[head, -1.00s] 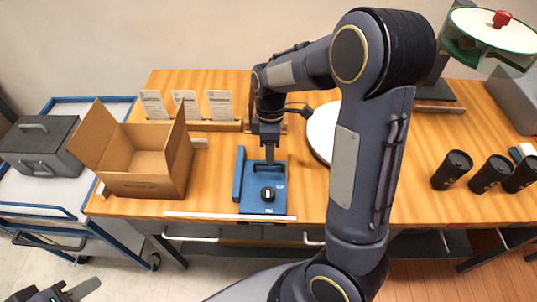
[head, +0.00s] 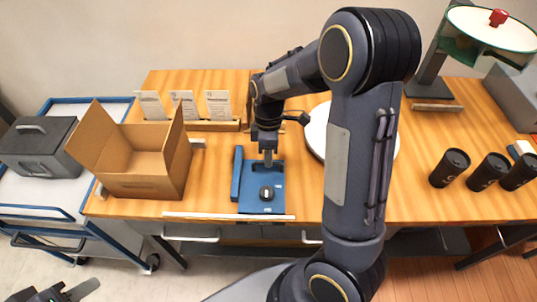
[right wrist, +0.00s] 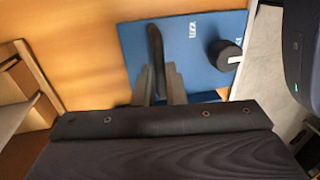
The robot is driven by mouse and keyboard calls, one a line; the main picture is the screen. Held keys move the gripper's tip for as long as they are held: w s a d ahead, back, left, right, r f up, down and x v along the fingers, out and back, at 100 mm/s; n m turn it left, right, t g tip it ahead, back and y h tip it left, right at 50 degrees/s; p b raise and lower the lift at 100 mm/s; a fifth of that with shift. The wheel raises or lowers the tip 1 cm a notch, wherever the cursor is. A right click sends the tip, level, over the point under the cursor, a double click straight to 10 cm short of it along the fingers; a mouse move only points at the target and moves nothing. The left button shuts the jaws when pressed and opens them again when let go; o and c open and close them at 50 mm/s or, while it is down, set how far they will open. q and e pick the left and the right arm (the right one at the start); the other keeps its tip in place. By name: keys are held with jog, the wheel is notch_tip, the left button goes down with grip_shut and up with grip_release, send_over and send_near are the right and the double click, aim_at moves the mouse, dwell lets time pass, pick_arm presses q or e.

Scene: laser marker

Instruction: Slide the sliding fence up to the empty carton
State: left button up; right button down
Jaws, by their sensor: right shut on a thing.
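The empty carton (head: 145,187) is an open brown cardboard box with raised flaps, at the left of the wooden table. Right of it lies a blue plate (head: 276,172) with a blue bar (head: 237,174) along its left side and a black knob (head: 267,192). My right gripper (head: 268,162) is low over the plate's far part. In the right wrist view my right gripper (right wrist: 157,85) is shut on a thin dark bar, seemingly the sliding fence (right wrist: 155,45), beside the knob (right wrist: 224,53). The carton is apart from it. My left gripper (head: 65,293) is partly cut off at the bottom left.
A white round dish (head: 316,130) is partly hidden by my right arm. Black cups (head: 450,168) stand at the right. A grey toolbox (head: 38,148) sits on a cart at the left.

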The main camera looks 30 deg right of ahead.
jog(key=w+a, duration=0.2)
jog(key=a, duration=0.2)
jog(key=w+a, duration=0.3)
jog(key=a, duration=0.2)
jog(key=w+a, duration=0.3)
jog(key=a, duration=0.1)
jog(key=shift+w+a, duration=0.25)
jog(key=shift+a, duration=0.15)
jog(key=c, duration=1.5)
grip_release()
jog(key=shift+d, duration=0.1)
jog(key=shift+r, duration=0.1)
jog(key=r, duration=0.5)
jog(key=w+r, duration=0.1)
jog(key=r, duration=0.1)
jog(key=shift+w+d+r, duration=0.1)
jog(key=shift+d+r, duration=0.15)
jog(key=shift+d, duration=0.1)
